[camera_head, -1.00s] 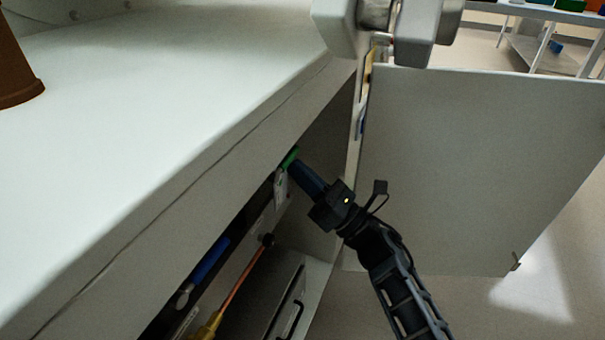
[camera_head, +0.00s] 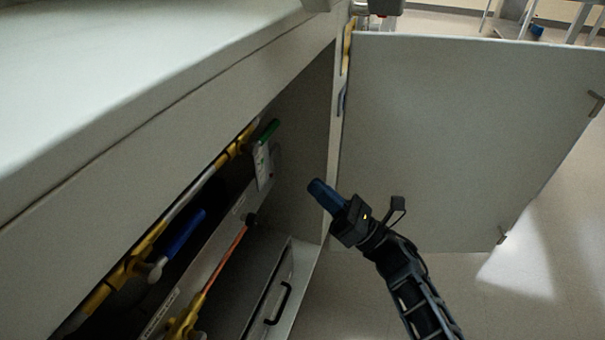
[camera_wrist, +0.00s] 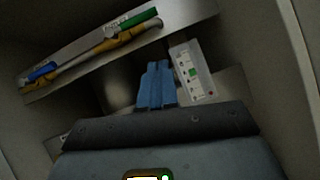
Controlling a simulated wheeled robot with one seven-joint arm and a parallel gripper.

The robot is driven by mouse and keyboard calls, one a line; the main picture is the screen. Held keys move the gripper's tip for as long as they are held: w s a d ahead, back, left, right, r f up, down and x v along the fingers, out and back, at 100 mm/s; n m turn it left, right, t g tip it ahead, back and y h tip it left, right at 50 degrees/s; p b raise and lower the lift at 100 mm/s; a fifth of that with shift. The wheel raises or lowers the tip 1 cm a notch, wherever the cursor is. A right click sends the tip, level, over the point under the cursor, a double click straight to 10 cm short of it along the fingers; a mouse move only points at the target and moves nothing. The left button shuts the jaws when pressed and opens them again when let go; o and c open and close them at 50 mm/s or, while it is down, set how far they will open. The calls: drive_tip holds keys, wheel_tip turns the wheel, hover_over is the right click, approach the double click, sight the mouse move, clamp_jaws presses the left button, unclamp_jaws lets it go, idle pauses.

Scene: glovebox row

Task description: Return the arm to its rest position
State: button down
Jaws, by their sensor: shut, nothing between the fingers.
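My gripper (camera_head: 318,188), with blue fingers, is shut and empty in front of the open cabinet. It is apart from the pipe and its handles. In the wrist view its blue fingers (camera_wrist: 156,84) lie together, pointing into the cabinet. A green valve handle (camera_head: 264,134) sits on the yellow pipe inside the cabinet, up and left of my gripper. It also shows in the wrist view (camera_wrist: 138,19).
The open cabinet door (camera_head: 450,140) stands to the right of my gripper. A white worktop (camera_head: 120,70) is above the cabinet. A blue handle (camera_head: 184,233) and a grey case (camera_head: 268,290) with a black handle are lower in the cabinet. Floor (camera_head: 470,305) is clear at right.

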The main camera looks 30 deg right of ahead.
drive_tip(key=shift+v, duration=0.85)
drive_tip(key=shift+d, duration=0.1)
